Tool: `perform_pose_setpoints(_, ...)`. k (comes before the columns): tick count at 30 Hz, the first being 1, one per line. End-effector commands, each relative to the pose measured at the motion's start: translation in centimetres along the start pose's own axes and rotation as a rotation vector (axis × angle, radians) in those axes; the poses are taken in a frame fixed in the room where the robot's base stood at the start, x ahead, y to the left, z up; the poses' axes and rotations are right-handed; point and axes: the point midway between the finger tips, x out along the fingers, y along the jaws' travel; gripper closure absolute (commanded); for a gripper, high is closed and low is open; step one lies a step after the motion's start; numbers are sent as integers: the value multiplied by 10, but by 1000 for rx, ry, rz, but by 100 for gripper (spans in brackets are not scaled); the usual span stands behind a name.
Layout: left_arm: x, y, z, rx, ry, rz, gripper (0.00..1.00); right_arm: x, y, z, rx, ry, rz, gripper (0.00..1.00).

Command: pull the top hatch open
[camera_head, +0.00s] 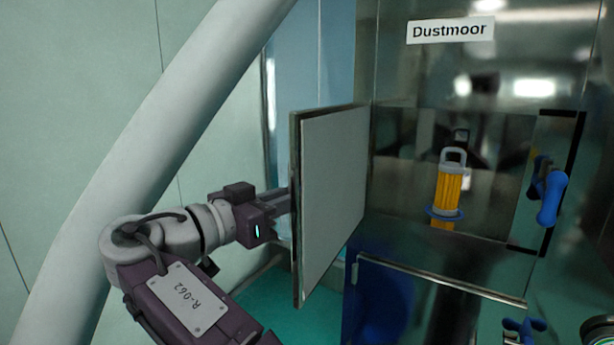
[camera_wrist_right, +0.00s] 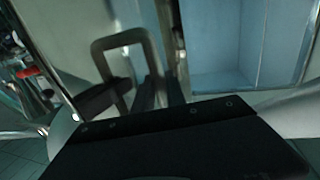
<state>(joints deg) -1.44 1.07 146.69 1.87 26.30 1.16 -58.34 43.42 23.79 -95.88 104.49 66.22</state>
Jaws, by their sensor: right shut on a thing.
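The top hatch (camera_head: 335,190) is a pale panel with a dark edge. It stands swung open to the left of a square opening in the steel machine (camera_head: 480,75) labelled Dustmoor. My right gripper (camera_head: 280,202) reaches behind the hatch's far side in the head view; its fingertips are hidden by the panel. In the right wrist view a grey loop handle (camera_wrist_right: 124,42) stands between my dark fingers, and the right gripper (camera_wrist_right: 135,95) is shut on it. My left gripper is in neither view.
Inside the opening is a yellow ribbed part (camera_head: 448,190) with a grey loop on top and a blue base. A blue lever (camera_head: 551,195) sits at the opening's right edge. A thick pale pipe (camera_head: 160,140) slants across the left. A lower panel (camera_head: 430,305) lies below.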

Motion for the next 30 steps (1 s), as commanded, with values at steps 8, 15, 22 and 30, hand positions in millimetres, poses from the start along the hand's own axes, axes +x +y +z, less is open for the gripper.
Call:
perform_pose_setpoints(8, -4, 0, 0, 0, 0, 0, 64, -4, -1, -1, 5, 5, 5, 100)
perform_pose_setpoints(15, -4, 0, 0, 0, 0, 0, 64, -4, 0, -1, 4, 4, 5, 75)
perform_pose_setpoints(22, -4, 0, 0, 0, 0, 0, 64, -4, 0, -2, 5, 5, 4, 75)
perform_pose_setpoints(30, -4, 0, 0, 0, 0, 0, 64, -4, 0, -2, 5, 5, 4, 75)
